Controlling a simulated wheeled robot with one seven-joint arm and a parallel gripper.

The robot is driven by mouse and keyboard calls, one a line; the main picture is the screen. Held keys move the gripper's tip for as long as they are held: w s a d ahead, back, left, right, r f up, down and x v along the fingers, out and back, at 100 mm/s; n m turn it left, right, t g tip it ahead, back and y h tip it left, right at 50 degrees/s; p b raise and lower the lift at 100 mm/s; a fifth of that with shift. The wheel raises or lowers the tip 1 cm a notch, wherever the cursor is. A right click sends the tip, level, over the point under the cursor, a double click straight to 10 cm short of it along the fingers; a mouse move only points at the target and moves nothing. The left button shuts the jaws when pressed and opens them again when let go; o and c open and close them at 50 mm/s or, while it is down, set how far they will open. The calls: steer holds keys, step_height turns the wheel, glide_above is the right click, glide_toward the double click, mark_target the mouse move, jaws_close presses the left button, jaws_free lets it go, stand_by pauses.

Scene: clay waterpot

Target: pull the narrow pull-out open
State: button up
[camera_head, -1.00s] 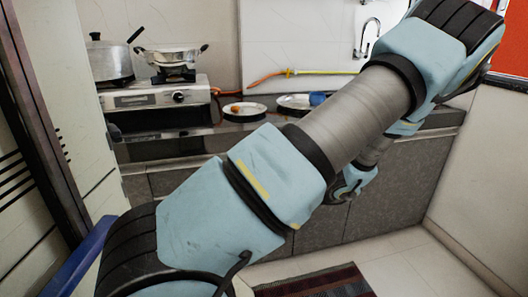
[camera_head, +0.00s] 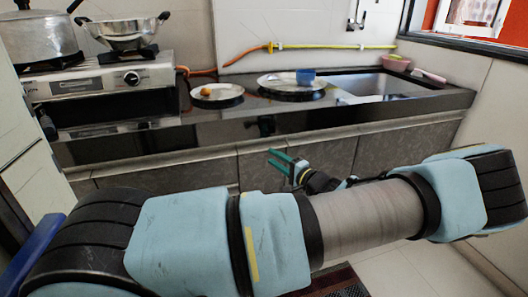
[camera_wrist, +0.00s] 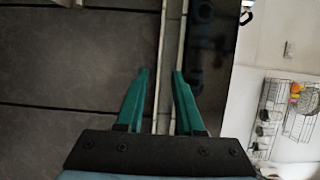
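A row of grey cabinet fronts (camera_head: 210,172) runs below the dark counter, and all look closed. One front (camera_head: 253,170) lies behind my gripper (camera_head: 274,158); I cannot tell if it is the narrow pull-out. In the wrist view, my gripper (camera_wrist: 162,72) has its two teal fingers apart with nothing between them. Beyond the fingertips is a pale rail strip (camera_wrist: 167,40) under the counter edge. A grey front (camera_wrist: 80,55) between two dark seams lies left of it. Contact with the cabinets is not visible.
The black counter (camera_head: 215,118) carries a plate (camera_head: 217,97), a plate with a blue cup (camera_head: 306,76), and a sink (camera_head: 385,90). A stove (camera_head: 100,80) with pots stands left. A striped mat (camera_head: 335,282) lies on the floor; a wall closes the right.

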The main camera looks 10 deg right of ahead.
mark_target(262, 150)
steer(key=shift+x, duration=2.55)
jaws_close()
